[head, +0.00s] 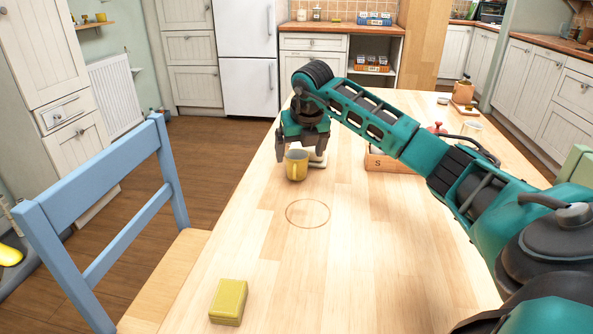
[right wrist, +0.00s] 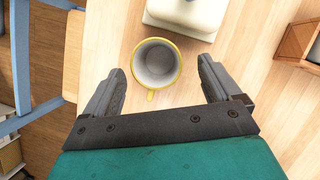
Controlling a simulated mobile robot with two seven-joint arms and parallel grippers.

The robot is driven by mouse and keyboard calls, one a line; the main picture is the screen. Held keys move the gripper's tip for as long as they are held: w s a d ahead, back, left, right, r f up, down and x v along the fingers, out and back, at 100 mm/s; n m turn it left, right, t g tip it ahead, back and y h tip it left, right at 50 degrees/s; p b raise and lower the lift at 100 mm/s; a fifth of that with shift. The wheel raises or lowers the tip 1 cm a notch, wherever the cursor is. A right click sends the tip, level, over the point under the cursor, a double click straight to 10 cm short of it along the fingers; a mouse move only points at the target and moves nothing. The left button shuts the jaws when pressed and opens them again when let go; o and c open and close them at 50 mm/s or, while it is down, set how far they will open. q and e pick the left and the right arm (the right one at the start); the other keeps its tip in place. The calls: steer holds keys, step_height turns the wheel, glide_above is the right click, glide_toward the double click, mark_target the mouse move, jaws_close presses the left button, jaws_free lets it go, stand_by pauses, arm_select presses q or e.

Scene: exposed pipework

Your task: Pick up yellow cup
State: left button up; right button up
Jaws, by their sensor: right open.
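The yellow cup (head: 296,166) stands upright on the wooden table. In the right wrist view the cup (right wrist: 156,64) shows from above, with a pale, empty inside and its handle toward my gripper. My right gripper (head: 301,150) is over and just behind the cup in the head view. Its fingers (right wrist: 160,78) are open, one on each side of the cup, with gaps between them and the cup. I cannot tell how high the fingertips are above the table. My left gripper is not in view.
A whitish object (right wrist: 185,14) stands close beyond the cup. A wooden box (head: 392,163) is to its right. A yellow block (head: 228,301) lies at the near left, and a blue chair (head: 95,215) stands at the left edge. The table around the drawn circle (head: 307,214) is clear.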

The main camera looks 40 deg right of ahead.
mark_target(297, 161)
steer(key=b+x, duration=0.1)
steer(key=x, duration=0.3)
steer(key=shift+w+a+f, duration=0.1)
steer(key=shift+w+f, duration=0.1)
steer(key=shift+f, duration=0.05)
steer(key=shift+c, duration=0.2)
steer(key=c, duration=1.1)
